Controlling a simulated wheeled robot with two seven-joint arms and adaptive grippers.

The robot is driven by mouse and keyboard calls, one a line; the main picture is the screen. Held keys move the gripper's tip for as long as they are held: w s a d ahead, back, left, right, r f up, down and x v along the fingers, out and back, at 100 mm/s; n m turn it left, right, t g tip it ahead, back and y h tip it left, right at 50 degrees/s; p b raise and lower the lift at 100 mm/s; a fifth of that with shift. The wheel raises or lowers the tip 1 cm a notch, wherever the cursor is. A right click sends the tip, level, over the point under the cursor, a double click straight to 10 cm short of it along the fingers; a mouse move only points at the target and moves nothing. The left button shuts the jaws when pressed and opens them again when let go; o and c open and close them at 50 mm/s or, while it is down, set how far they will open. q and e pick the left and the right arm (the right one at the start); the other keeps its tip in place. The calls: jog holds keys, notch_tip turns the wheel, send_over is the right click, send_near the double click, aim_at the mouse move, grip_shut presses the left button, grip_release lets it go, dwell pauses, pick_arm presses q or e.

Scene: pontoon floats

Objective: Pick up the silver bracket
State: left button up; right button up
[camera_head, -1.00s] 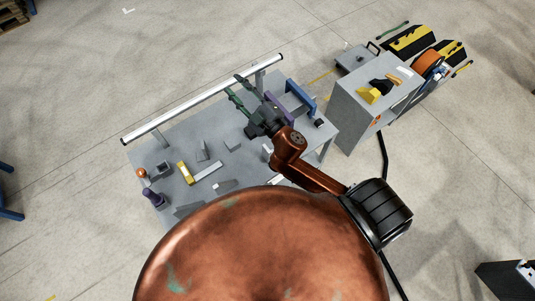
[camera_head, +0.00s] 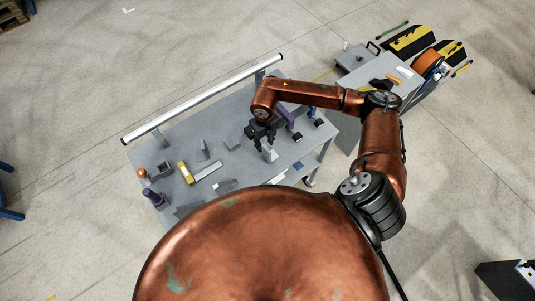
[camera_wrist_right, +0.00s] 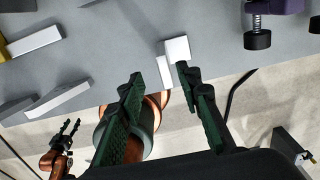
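The silver bracket (camera_head: 270,155), a small pale angled piece, stands near the front edge of the grey table, below my right gripper (camera_head: 264,145). In the right wrist view the bracket (camera_wrist_right: 177,49) shows a bright square face and a narrower pale part beside it. The green fingers of my right gripper (camera_wrist_right: 158,75) are apart with nothing held between them. The bracket appears just beyond the fingertips, nearer the right finger. My left gripper (camera_wrist_right: 70,125) shows small at the lower left of the wrist view, its fingers apart and empty. It is hidden in the head view.
Several grey angled pieces and a yellow item (camera_head: 184,172) lie to the left on the table (camera_head: 240,115). A purple clamp-like part (camera_head: 288,117) stands close to the right of my right gripper. A rail (camera_head: 205,98) runs along the back edge. A grey cabinet stands right.

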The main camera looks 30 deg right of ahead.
aim_at(267, 148)
jog(key=f+p, duration=0.1)
jog(key=f, duration=0.3)
jog(key=f+p, duration=0.1)
jog(key=f, duration=0.1)
jog(key=shift+s+d+p, duration=0.3)
jog(key=shift+d, duration=0.05)
jog(key=shift+w+f, duration=0.1)
jog(key=shift+f, duration=0.6)
jog(key=shift+c, duration=0.4)
grip_shut()
